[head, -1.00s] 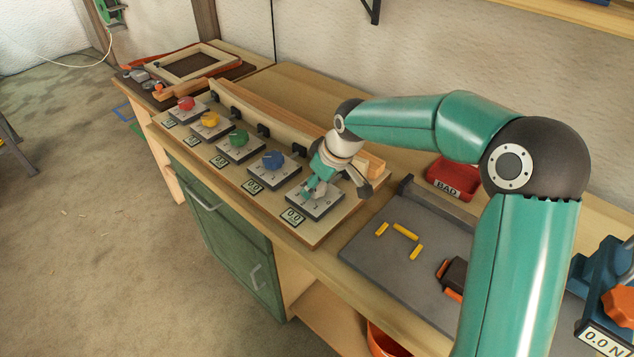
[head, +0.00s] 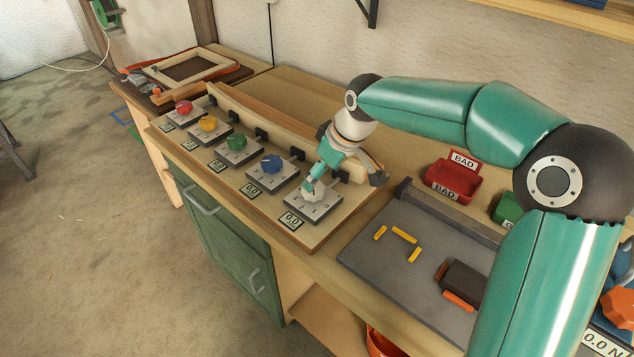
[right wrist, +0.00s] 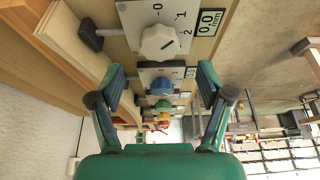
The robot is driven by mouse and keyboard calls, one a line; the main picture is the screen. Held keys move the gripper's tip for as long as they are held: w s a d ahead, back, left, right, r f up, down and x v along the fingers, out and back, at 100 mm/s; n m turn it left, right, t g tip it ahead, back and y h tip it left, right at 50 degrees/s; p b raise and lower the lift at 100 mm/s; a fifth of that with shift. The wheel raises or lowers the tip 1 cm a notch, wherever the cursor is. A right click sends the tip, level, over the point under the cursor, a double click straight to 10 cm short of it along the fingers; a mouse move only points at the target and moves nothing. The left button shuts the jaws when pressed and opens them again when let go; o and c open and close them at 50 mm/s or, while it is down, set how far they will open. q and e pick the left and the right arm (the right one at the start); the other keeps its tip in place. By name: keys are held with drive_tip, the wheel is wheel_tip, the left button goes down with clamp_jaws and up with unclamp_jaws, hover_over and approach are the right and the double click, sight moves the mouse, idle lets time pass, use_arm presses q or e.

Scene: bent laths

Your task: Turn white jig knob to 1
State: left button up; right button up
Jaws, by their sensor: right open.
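The white jig knob (head: 315,194) sits on its grey plate (head: 307,207) at the near end of the row of knobs; a display in front of it reads 0.0. In the right wrist view the white knob (right wrist: 161,43) has a dark pointer line and the marks 0, 1 and 2 beside it; the line slants toward the 1 side, its exact setting being hard to tell. My right gripper (head: 313,185) is at the knob in the head view. In the right wrist view its fingers (right wrist: 163,80) are spread, with the knob beyond them and not gripped. My left gripper is not in view.
Blue (head: 271,163), green (head: 237,142), yellow (head: 208,123) and red (head: 184,107) knobs stand along the same board. A grey mat (head: 400,270) with yellow pieces and a red BAD bin (head: 452,180) lie to the right.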

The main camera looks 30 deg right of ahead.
drive_tip(key=v, duration=0.5)
drive_tip(key=shift+s+r, duration=0.1)
drive_tip(key=shift+r, duration=0.2)
